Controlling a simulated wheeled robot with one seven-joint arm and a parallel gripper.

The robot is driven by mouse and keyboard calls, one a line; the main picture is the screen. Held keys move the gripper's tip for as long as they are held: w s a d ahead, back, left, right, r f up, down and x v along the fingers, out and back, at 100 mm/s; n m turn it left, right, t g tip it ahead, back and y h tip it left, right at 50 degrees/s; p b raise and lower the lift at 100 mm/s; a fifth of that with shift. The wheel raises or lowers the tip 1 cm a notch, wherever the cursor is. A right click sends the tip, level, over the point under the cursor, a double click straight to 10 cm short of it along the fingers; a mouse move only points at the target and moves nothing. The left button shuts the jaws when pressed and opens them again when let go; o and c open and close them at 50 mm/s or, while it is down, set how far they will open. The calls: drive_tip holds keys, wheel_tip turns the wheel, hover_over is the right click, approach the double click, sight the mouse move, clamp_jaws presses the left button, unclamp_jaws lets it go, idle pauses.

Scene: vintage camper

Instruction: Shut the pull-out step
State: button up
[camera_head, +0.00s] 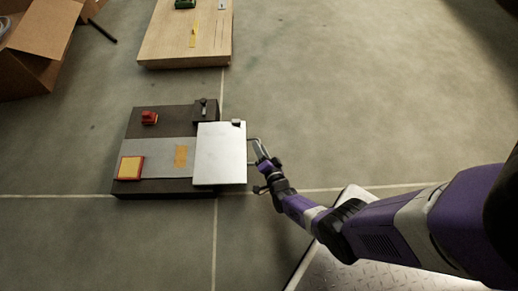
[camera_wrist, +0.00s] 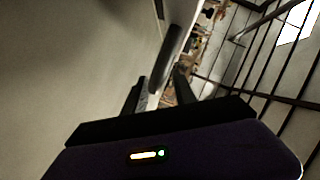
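The pull-out step, seemingly the pale metal panel (camera_head: 220,153), lies at the right end of a low dark unit (camera_head: 150,190) in the head view and sticks out past its right edge. A thin bar handle (camera_head: 254,139) stands off the panel's right edge. My gripper (camera_head: 262,152) is at that handle, to the right of the panel. In the wrist view, the fingers of my gripper (camera_wrist: 160,88) are apart, with a dark bar (camera_wrist: 167,58) in line with the gap. I cannot tell whether the fingers touch it.
The unit carries a red knob (camera_head: 149,118), a yellow pad with a red frame (camera_head: 131,168) and a dark latch-like part (camera_head: 204,108). A wooden board (camera_head: 165,50) lies beyond it. Cardboard boxes (camera_head: 35,45) stand at the upper left. The floor right of the unit is mostly clear.

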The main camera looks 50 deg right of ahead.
drive_tip(key=shift+w+d+f, duration=0.1)
drive_tip(key=shift+w+d, duration=0.2)
drive_tip(key=shift+w, duration=0.05)
drive_tip(key=shift+c, duration=0.2)
clamp_jaws()
drive_tip(key=shift+a, duration=0.1)
idle(1.0)
